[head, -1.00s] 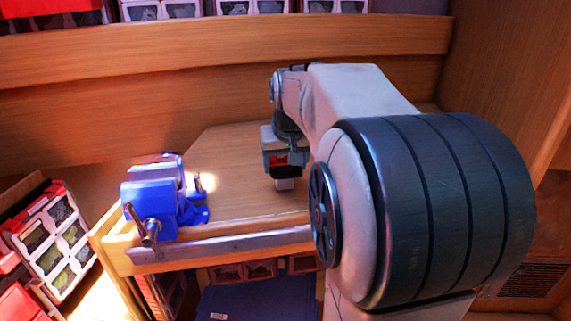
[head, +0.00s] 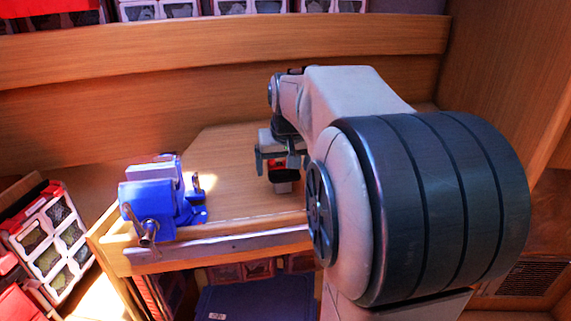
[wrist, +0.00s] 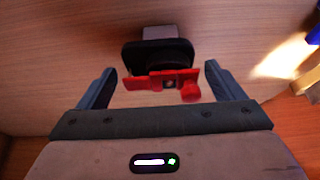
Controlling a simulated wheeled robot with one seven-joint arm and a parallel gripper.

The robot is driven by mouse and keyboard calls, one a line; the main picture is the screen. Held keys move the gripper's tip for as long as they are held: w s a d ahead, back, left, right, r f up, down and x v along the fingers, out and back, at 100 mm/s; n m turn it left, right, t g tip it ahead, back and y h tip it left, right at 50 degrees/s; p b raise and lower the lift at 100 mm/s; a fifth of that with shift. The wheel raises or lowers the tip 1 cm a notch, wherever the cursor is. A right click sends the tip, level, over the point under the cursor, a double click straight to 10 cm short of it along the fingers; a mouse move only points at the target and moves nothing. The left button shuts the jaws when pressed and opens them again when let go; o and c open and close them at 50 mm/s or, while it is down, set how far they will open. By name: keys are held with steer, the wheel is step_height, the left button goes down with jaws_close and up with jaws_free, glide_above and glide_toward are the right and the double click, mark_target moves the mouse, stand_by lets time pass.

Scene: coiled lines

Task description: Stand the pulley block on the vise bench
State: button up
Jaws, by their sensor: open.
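The pulley block (head: 282,188) is a small piece with red parts, a dark body and a pale end. It is on the wooden top of the vise bench (head: 228,160), pale end down, and looks upright. In the wrist view the block (wrist: 160,52) shows its red parts, black body and grey end between my fingers, with a gap on each side. My gripper (head: 281,164) is open just above and around the block in the head view; its fingers also show in the wrist view (wrist: 161,82). My arm hides the bench's right part.
A blue vise (head: 155,200) is fixed at the bench's left front. A wooden back wall (head: 220,60) rises behind. Cases of small parts (head: 50,230) stand at the left. A blue bin (head: 255,300) is below the front edge. Bench top between vise and block is clear.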

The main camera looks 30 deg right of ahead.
steer(key=v, duration=1.2)
stand_by(1.8)
